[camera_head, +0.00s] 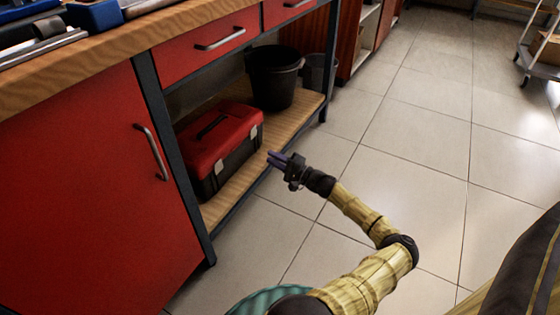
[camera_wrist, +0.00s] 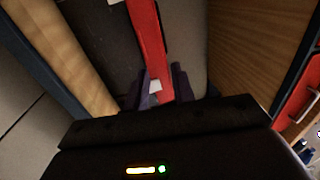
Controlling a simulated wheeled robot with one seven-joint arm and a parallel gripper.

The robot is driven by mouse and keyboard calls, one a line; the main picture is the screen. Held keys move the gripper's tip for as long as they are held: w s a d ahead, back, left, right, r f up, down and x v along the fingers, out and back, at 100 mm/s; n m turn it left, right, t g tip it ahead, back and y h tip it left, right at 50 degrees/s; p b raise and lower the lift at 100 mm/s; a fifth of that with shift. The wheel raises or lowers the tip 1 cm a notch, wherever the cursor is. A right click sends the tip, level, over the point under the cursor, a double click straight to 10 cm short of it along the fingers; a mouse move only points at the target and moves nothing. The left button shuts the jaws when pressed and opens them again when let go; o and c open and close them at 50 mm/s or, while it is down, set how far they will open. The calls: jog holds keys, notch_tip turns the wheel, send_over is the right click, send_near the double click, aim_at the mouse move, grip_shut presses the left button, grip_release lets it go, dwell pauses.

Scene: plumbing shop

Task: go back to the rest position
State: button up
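My gripper (camera_head: 279,160) is at the front edge of the lower shelf, just right of a red and black toolbox (camera_head: 222,138) in the head view. Its purple-grey fingers point left toward the toolbox and look apart from it. In the wrist view the two fingers (camera_wrist: 160,88) stand apart, with the toolbox's red band (camera_wrist: 147,35) and a pale latch showing beyond the gap. Nothing is seen held between them. My arm reaches up from the bottom of the head view, bent at the elbow over the floor.
The toolbox and a black bucket (camera_head: 274,78) stand on the wooden lower shelf (camera_head: 246,181) under the workbench (camera_head: 125,45). A dark bench leg (camera_head: 172,160) and red cabinet door (camera_head: 85,190) are at left. The tiled floor (camera_head: 400,150) is clear; a trolley (camera_head: 540,55) stands far right.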

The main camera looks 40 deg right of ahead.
jog(key=shift+v, duration=1)
